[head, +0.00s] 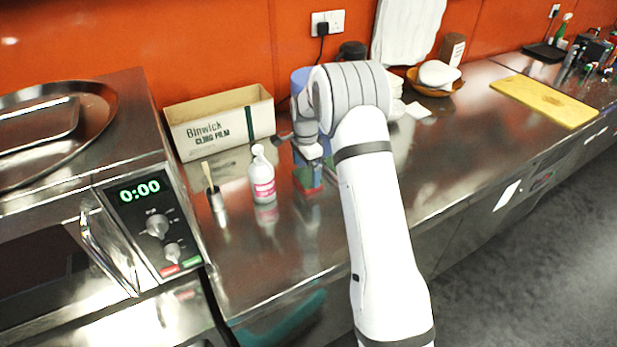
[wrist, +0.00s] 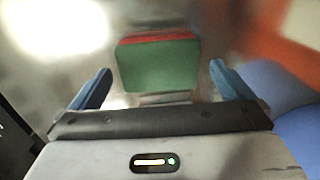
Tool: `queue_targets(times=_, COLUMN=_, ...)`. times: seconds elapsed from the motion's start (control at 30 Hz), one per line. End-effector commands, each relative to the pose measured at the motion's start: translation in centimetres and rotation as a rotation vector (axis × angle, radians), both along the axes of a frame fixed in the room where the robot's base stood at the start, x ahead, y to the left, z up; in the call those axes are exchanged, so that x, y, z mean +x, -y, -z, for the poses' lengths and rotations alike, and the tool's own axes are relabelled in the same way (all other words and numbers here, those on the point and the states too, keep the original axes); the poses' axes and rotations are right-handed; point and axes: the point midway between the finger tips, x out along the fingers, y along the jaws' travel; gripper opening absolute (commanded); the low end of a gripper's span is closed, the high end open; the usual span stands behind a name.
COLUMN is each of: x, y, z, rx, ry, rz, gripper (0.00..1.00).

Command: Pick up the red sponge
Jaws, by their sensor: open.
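The red sponge (wrist: 156,64) shows in the wrist view as a block with a large green face and a red strip along its top edge. It lies between and beyond the two blue fingers of my gripper (wrist: 160,72), with a gap on each side. The gripper is open and empty. In the head view my gripper (head: 316,163) points down over the steel counter, and a small green and red part of the sponge (head: 304,180) shows at the fingers. The arm hides part of it.
The counter's front is clear.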

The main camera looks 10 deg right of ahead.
Motion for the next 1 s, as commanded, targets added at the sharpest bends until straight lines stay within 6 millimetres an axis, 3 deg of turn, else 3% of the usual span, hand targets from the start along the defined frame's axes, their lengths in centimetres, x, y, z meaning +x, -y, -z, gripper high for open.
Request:
queue_targets(times=0.2, x=-0.2, y=-0.1, z=2.5, rx=0.000, ry=-0.002, rz=-0.001, gripper=1.00)
queue_targets(times=0.47, x=-0.2, y=-0.2, z=2.8, rx=0.000, ry=0.000, rz=-0.002, gripper=1.00)
queue_targets(times=0.9, x=-0.2, y=-0.2, z=2.8, rx=0.000, ry=0.000, rz=-0.003, gripper=0.64)
queue_targets(times=1.0, x=-0.2, y=-0.2, z=2.8, rx=0.000, ry=0.000, rz=-0.003, gripper=0.64)
